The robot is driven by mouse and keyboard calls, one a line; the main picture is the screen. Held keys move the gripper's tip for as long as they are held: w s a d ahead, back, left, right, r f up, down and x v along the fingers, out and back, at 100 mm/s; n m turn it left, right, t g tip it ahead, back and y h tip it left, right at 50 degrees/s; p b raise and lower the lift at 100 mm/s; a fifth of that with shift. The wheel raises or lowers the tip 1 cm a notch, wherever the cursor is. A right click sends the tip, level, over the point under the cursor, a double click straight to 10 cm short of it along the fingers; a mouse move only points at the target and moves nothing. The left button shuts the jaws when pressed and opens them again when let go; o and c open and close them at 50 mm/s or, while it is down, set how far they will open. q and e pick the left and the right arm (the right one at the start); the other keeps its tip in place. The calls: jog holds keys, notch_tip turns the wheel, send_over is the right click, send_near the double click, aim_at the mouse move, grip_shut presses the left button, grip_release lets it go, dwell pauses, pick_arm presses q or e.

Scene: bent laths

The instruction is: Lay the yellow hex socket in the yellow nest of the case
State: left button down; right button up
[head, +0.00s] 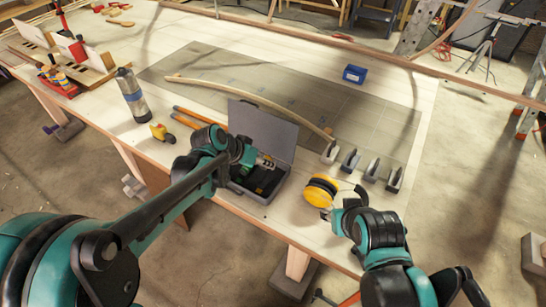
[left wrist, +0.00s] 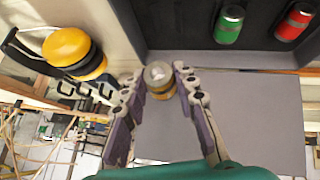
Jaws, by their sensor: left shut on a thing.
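The yellow hex socket (left wrist: 160,80) is between the two fingertips of my left gripper (left wrist: 162,84), with its silver round end toward the camera in the left wrist view. In the head view my left gripper (head: 264,163) is over the open grey case (head: 271,133). A green socket (left wrist: 229,24) and a red socket (left wrist: 295,22) lie in the dark inside of the case in the left wrist view. I cannot make out the yellow nest. My right gripper (head: 338,207) is beside the yellow ear muffs; its jaws are unclear.
Yellow ear muffs (head: 321,190) lie right of the case. Several small clamps (head: 350,160) stand behind them at a bent lath (head: 250,97). A bottle (head: 131,95) and a yellow tape measure (head: 160,131) are left. A blue bin (head: 354,74) is farther back.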

pick_arm(q)
jog(key=shift+f+b, duration=0.55)
notch_tip(320, 180, down, 5)
jog(key=b, duration=0.4)
jog(key=shift+f, duration=0.1)
pick_arm(e)
notch_tip(320, 180, down, 5)
jog(key=shift+f, duration=0.1)
pick_arm(q)
jog(key=shift+s+a, duration=0.1)
jog(key=shift+s, duration=0.05)
pick_arm(e)
jog(key=shift+a, duration=0.1)
pick_arm(q)
jog(key=c, duration=1.1)
grip_release()
